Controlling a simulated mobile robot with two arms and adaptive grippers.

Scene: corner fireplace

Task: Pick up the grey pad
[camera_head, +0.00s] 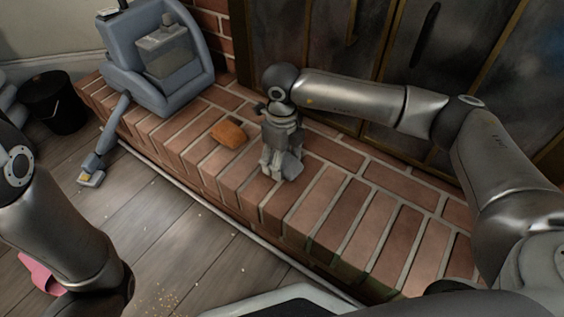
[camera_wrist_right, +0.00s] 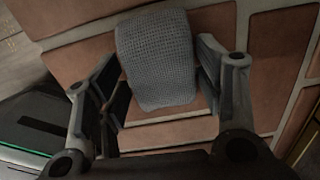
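The grey pad (camera_wrist_right: 157,58) lies on the brick hearth and shows a woven, knitted texture in the right wrist view. In the head view, the pad (camera_head: 292,167) is mostly hidden behind my right gripper (camera_head: 277,166), which points down over it. In the wrist view the two fingers stand apart, one on each side of the pad's near part. The gripper is open. I cannot tell whether a finger touches the pad. My left arm comes in at the left, but its gripper is outside the view.
An orange-brown object (camera_head: 229,134) lies on the brick hearth (camera_head: 345,215) to the left of the right gripper. A blue-grey machine with a clear tank (camera_head: 166,52) stands at the hearth's left end. A black bucket (camera_head: 55,103) and a pink item (camera_head: 38,272) are on the floor.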

